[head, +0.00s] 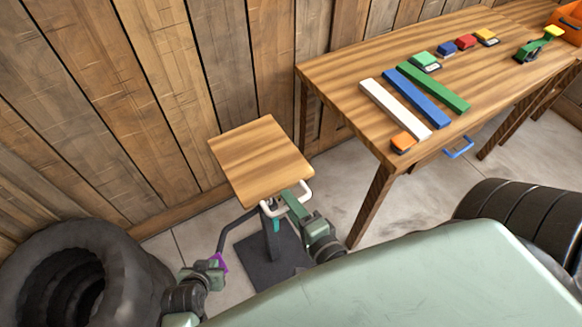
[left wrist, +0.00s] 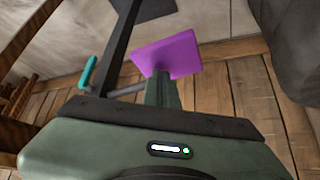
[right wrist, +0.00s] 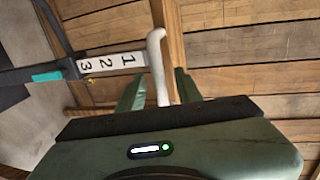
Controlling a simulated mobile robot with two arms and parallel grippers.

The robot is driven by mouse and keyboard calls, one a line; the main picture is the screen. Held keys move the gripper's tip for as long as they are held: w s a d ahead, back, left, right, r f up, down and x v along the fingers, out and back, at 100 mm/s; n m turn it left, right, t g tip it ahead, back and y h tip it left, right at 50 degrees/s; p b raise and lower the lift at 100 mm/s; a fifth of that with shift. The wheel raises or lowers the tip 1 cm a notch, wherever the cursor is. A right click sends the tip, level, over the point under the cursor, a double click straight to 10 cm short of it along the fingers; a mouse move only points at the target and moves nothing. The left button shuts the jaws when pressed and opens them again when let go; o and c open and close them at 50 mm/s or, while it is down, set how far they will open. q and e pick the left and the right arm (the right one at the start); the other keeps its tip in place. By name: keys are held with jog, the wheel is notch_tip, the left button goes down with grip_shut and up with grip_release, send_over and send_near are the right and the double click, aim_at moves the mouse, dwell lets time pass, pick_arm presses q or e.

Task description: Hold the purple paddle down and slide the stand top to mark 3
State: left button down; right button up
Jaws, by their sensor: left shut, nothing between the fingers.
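The stand top (head: 262,160) is a square wooden board on a dark post. A white handle (head: 304,190) sticks out at its front edge; it also shows in the right wrist view (right wrist: 158,60). My right gripper (head: 292,203) is open, with one finger on each side of the handle. A white strip (right wrist: 112,62) under the top shows marks 1, 2 and 3, with 3 closest to the dark post. The purple paddle (left wrist: 168,54) is on a bar low at the stand. My left gripper (left wrist: 160,88) is shut at the paddle, overlapping its near edge; contact is unclear.
A teal piece (left wrist: 88,73) sits on the stand's post. A wooden table (head: 345,72) at right carries colored bars and small blocks. A black tire (head: 75,275) lies at left, a dark barrel (head: 510,215) at right. A plank wall (head: 150,90) stands close behind the stand.

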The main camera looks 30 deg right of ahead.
jog(key=shift+s, duration=0.1)
pick_arm(q)
jog(key=shift+s+f, duration=0.1)
pick_arm(e)
jog(key=v, duration=1.2)
